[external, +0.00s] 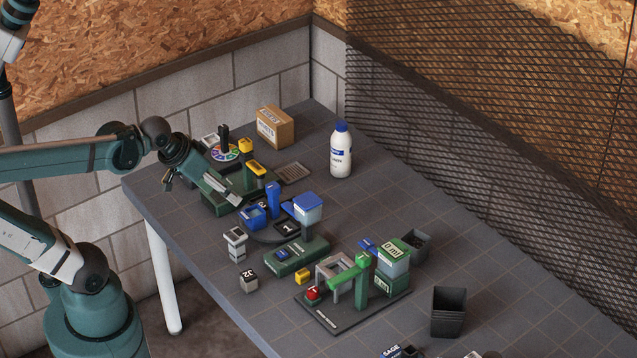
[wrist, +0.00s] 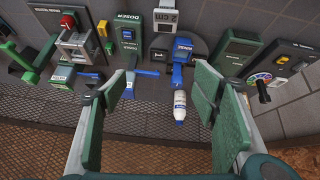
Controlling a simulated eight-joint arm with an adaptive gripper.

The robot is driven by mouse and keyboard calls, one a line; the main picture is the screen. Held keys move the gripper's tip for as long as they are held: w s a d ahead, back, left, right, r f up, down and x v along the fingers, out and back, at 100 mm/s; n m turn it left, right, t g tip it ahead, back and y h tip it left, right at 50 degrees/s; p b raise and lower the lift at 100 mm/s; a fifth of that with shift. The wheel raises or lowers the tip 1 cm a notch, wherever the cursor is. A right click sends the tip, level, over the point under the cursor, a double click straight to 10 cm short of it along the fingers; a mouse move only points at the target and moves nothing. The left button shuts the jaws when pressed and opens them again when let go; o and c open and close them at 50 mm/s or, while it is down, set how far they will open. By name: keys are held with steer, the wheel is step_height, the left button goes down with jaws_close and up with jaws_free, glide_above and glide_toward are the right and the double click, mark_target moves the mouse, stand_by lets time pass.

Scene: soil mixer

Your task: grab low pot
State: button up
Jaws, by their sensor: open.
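A low, dark grey square pot (external: 416,244) stands on the table right of the clear, green-lidded container in the external view. A taller dark pot (external: 449,311) stands nearer the front right. My gripper (external: 218,189) is above the left part of the table, far from both pots. In the wrist view my gripper (wrist: 160,100) is open, with its green pads wide apart and nothing between them. I cannot make out either pot in the wrist view.
A white bottle (external: 341,150) and a cardboard box (external: 275,127) stand at the back. The blue dispenser station (external: 273,200) and green dispenser stand (external: 361,283) lie between my gripper and the pots. The table's right side is clear beside the mesh wall.

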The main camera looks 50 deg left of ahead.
steer(key=w+d+r+n+g+h+p, duration=0.1)
steer(key=w+d+r+n, duration=0.1)
steer(key=w, duration=0.4)
steer(key=w+d+r+n+p, duration=0.1)
steer(key=w+d+r+n, duration=0.15)
steer(key=w, duration=0.25)
steer(key=n+g+h+p, duration=0.3)
steer(key=n+g+p, duration=0.35)
steer(key=n, duration=0.85)
glide_above(416, 246)
steer(key=a+p, duration=0.2)
steer(key=a, duration=0.1)
steer(key=shift+m+t, duration=0.25)
steer(key=shift+t, duration=0.6)
steer(key=f, duration=1.8)
steer(key=shift+s+a, duration=0.2)
steer(key=shift+s, duration=0.2)
steer(key=shift+d+f, duration=0.1)
steer(key=shift+f, duration=0.1)
steer(key=shift+w, duration=0.1)
steer(key=shift+b+x, duration=0.45)
steer(key=shift+x, duration=0.85)
